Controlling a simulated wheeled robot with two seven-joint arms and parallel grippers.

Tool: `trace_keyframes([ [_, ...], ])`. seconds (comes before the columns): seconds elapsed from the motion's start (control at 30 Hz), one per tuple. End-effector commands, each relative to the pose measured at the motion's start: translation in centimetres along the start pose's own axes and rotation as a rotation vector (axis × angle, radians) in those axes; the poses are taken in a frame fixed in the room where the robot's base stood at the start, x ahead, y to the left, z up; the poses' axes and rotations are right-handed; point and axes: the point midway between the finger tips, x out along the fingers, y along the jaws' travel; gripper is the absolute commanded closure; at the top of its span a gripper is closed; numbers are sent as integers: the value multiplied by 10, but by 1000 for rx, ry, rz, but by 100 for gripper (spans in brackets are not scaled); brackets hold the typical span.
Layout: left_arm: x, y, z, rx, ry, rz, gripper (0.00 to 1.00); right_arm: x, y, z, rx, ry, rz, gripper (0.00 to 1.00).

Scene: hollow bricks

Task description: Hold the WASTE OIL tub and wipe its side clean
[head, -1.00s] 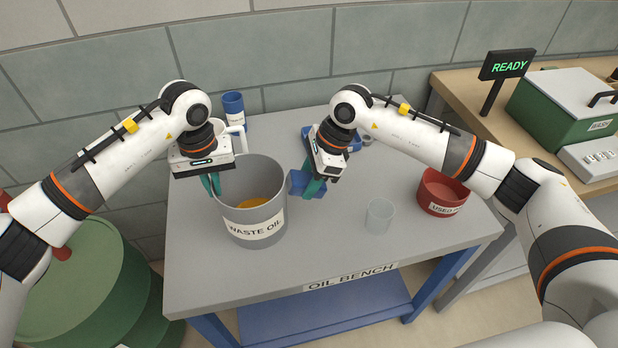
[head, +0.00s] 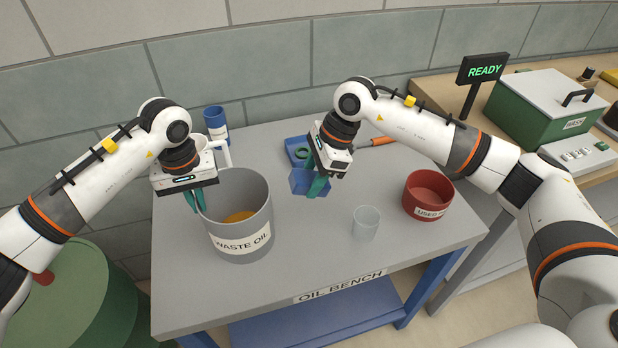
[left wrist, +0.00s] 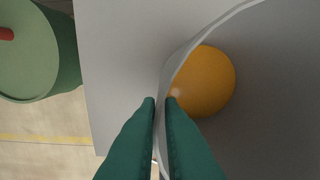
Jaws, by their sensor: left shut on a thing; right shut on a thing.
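The grey WASTE OIL tub (head: 258,222) stands upright on the bench, its label facing front, with orange-yellow oil (head: 239,216) in the bottom. My left gripper (head: 194,204) is shut on the tub's left rim; in the left wrist view its green fingers (left wrist: 162,105) pinch the thin wall. My right gripper (head: 318,188) is shut on a blue cloth (head: 301,182), held above the bench to the right of the tub, with a gap between cloth and tub. Whether the tub's side is dirty cannot be told.
A clear cup (head: 366,224) and a red USED bin (head: 428,198) stand to the right on the oil bench (head: 320,255). A blue tray (head: 296,146) lies behind my right gripper, and a blue cup (head: 216,122) stands behind the tub. A green drum (head: 85,295) is at the left.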

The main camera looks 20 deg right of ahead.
Motion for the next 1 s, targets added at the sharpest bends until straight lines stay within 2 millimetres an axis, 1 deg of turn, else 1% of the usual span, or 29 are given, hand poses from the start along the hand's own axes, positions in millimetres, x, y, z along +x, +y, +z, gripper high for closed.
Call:
trace_keyframes([
  [0.17,1,1,0,-2,0,2,100,-8,1,-4,0,1,2,73],
  [0.8,1,1,0,-2,0,2,100,-68,0,-29,-1,1,2,73],
  [1.0,1,1,0,-2,0,2,100,-82,0,-36,0,1,2,73],
])
